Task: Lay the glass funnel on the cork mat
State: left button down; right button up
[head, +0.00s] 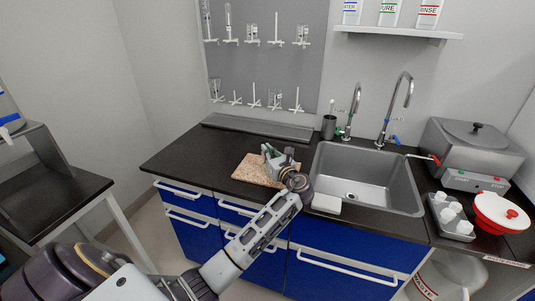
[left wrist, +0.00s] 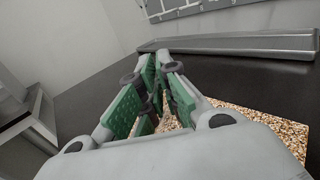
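The cork mat (head: 250,171) lies flat on the dark counter left of the sink. My left gripper (head: 268,151) is low over the mat. In the left wrist view its green-padded fingers (left wrist: 155,66) come close together at the tips. A faint, pale patch shows between them, too unclear to name as the glass funnel. I cannot make out the funnel for certain; clear glassware (head: 216,88) hangs on the pegboard. My right gripper is not in view.
A sink (head: 365,180) with two taps is right of the mat, with a white block (head: 327,203) at its front rim. A grey tray (head: 258,127) runs along the wall behind. The counter left of the mat is clear. A metal bath (head: 470,150) stands far right.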

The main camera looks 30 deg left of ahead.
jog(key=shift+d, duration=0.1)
pick_arm(q)
jog(key=c, duration=1.9)
grip_release()
jog(key=shift+f, duration=0.1)
jog(key=shift+o, duration=1.2)
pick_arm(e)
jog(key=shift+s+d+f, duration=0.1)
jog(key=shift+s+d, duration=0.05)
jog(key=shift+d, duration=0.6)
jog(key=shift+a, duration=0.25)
